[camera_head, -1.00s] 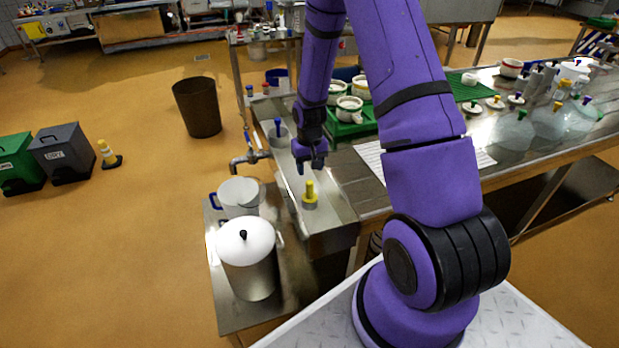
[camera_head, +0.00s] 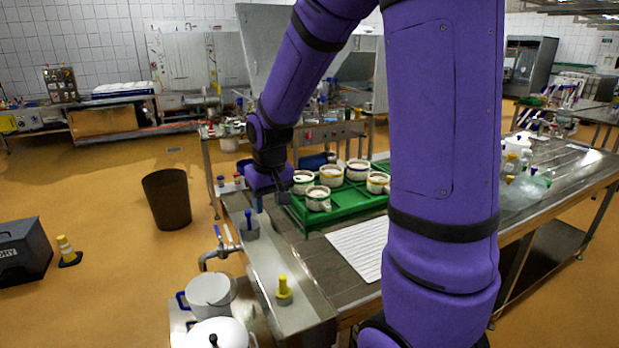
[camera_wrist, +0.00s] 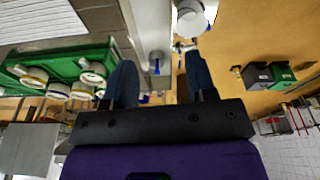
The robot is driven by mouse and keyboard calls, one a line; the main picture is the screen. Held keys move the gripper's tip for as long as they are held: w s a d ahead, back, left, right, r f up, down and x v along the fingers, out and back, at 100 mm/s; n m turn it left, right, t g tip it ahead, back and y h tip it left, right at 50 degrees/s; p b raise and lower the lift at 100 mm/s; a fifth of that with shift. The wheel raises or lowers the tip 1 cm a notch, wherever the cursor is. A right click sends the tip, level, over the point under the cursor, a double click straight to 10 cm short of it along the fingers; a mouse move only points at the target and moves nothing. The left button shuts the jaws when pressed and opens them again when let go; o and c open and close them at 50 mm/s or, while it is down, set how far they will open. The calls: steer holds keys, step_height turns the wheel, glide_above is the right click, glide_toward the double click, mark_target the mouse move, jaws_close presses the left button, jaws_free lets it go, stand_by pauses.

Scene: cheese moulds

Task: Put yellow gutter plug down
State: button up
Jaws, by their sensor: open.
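The yellow gutter plug (camera_head: 283,291) stands upright in the steel gutter (camera_head: 262,268), near its front end, with nothing holding it. My gripper (camera_head: 283,198) is raised beyond it, near the back of the gutter and the green tray. In the wrist view my gripper (camera_wrist: 161,80) has its two fingers apart with nothing gripped. A blue-handled plug (camera_head: 249,226) stands farther back in the gutter. It also shows in the wrist view (camera_wrist: 155,66), in the gap between the fingers but farther away. I cannot make out the yellow plug in the wrist view.
A green tray (camera_head: 305,222) with several white moulds lies right of my gripper. A white ribbed mat (camera_head: 357,248) lies on the table. A tap (camera_head: 214,254), a white pail (camera_head: 208,290) and a lidded pot (camera_head: 217,335) are left of the gutter. Glass vessels stand far right.

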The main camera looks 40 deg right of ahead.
steer(key=s+a+r+n+t, duration=0.1)
steer(key=s+a+r, duration=0.2)
steer(key=s+r, duration=0.4)
steer(key=s+a+r+n+t, duration=0.1)
steer(key=s+a+r, duration=0.3)
steer(key=s+r, duration=0.4)
steer(key=s+t, duration=0.1)
steer(key=s, duration=0.5)
steer(key=shift+s+r+y, duration=0.15)
steer(key=shift+s+y, duration=0.05)
steer(key=shift+y, duration=0.1)
stand_by(0.4)
